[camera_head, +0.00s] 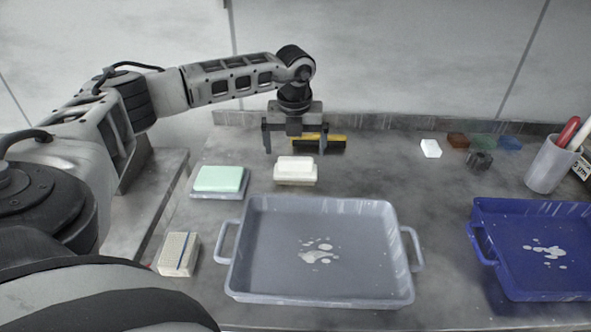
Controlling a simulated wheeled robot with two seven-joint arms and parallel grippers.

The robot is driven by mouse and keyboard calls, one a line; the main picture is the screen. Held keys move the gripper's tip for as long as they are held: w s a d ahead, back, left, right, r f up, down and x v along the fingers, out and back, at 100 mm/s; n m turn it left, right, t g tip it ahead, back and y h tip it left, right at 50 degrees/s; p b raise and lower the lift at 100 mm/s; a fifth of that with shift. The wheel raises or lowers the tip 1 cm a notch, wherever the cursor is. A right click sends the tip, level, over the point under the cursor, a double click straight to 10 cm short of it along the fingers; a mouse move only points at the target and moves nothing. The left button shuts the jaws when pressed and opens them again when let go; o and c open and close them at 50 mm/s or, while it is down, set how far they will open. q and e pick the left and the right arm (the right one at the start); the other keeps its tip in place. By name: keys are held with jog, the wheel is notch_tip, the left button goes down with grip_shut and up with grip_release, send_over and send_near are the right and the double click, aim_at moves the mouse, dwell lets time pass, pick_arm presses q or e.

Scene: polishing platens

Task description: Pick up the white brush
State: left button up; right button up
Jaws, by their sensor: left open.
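The white brush (296,167), as far as I can tell, is a pale block lying flat on the grey worktop behind the grey tray. My left gripper (294,143) points down over the back of the worktop, its two fingers spread apart with nothing between them that I can see held. It is just behind and above the white block and does not appear to touch it. A black brush with a yellow top (320,143) lies behind the gripper, partly hidden by it. My right gripper is not in view.
A grey tray (320,205) and a blue tray (540,207) hold white splashes. A green pad (221,179) and a pale block with a blue line (178,253) lie left. A cup (549,166) with pens and several small blocks stand at the right.

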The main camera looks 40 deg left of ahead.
aim_at(296, 158)
pick_arm(q)
notch_tip(296, 158, down, 5)
jog(key=shift+w+a+r, duration=0.1)
jog(key=shift+w+r, duration=0.05)
jog(key=c, duration=1.1)
jog(key=shift+o, duration=0.2)
jog(key=shift+r, duration=0.1)
